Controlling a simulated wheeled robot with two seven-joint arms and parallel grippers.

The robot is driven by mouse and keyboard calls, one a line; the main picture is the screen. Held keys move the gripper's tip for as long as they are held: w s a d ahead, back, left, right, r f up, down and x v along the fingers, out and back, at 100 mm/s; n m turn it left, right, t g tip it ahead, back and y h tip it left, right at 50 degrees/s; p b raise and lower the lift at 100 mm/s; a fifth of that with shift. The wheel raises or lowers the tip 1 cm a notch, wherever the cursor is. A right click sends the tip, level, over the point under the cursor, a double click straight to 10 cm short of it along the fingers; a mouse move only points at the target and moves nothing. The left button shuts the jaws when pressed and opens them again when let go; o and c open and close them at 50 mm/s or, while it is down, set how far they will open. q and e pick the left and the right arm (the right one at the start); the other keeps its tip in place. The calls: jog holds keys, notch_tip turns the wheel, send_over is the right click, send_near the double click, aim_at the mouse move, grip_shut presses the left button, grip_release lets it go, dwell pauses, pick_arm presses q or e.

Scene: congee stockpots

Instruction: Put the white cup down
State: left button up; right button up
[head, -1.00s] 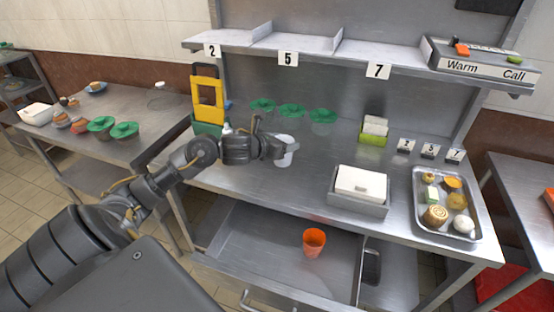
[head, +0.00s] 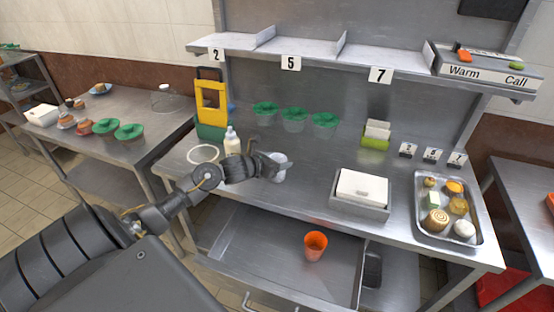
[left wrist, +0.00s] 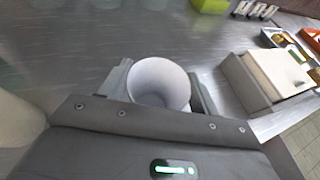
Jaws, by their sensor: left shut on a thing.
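The white cup (head: 279,172) is at the front middle of the steel counter (head: 300,200) in the head view. My left gripper (head: 272,165) is shut on it. In the left wrist view the cup (left wrist: 160,84) stands between the two fingers, its open mouth towards the camera, and looks empty. I cannot tell whether its base touches the counter. My right gripper is not in view.
A white ring (head: 203,154) and a pale bottle (head: 232,141) are left of the cup. Green-lidded containers (head: 294,118) stand behind. A white box (head: 361,188) in a grey tray and a food tray (head: 448,212) are to the right. The counter between is clear.

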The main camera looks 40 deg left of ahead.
pick_arm(q)
jog(key=o, duration=1)
jog(key=shift+f, duration=0.1)
jog(key=shift+c, duration=0.2)
jog(key=shift+r, duration=0.25)
jog(key=b+v, duration=0.1)
jog(key=v, duration=1.1)
jog(key=shift+b, duration=0.3)
jog(key=shift+f, duration=0.2)
